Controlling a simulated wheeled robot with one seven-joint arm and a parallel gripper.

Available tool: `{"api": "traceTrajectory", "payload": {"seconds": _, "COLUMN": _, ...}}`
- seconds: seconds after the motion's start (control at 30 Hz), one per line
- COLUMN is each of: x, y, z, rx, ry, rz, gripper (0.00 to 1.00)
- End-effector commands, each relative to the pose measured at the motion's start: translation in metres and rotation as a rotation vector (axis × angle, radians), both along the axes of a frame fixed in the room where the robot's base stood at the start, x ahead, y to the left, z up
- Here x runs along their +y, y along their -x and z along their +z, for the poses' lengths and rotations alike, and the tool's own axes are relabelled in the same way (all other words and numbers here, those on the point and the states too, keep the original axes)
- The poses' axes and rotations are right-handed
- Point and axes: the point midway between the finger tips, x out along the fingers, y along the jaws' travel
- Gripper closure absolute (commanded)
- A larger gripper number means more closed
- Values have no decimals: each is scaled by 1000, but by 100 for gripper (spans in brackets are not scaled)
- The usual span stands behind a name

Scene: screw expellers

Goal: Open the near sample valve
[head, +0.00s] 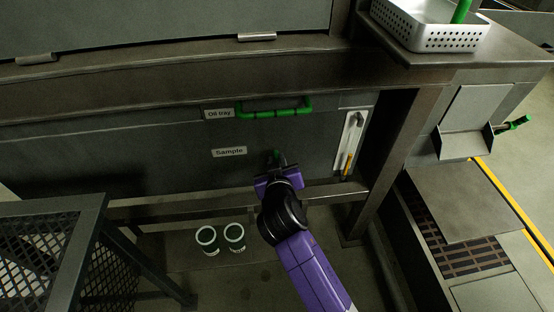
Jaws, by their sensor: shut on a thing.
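The sample valve shows as a small green handle (276,156) on the dark front panel, to the right of the white "Sample" label (229,152). My gripper (279,170) is at the valve and shut on its green handle. My wrist and the gripper body hide most of the valve, so its exact angle cannot be told. The purple arm reaches up to it from the bottom of the head view.
Two green-and-white cups (207,237) stand below the panel. A green oil tray handle (274,109) is above. A white holder (350,140) is at right. A mesh-sided stand (50,240) is at lower left. A perforated white basket (428,28) sits at upper right.

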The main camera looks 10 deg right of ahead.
Motion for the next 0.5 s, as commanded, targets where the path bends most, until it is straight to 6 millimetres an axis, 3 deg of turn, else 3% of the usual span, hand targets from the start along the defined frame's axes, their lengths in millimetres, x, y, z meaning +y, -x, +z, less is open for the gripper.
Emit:
{"api": "traceTrajectory", "payload": {"seconds": 0.07, "x": -2, "y": 0, "z": 0, "rx": 1, "ry": 3, "rz": -2, "gripper": 100}}
{"api": "traceTrajectory", "payload": {"seconds": 0.1, "x": -2, "y": 0, "z": 0, "rx": 0, "ry": 3, "rz": -3, "gripper": 80}}
{"api": "traceTrajectory", "payload": {"seconds": 0.2, "x": -1, "y": 0, "z": 0, "rx": 1, "ry": 3, "rz": -2, "gripper": 63}}
{"api": "traceTrajectory", "payload": {"seconds": 0.5, "x": 0, "y": 1, "z": 0, "rx": 1, "ry": 2, "rz": -2, "gripper": 63}}
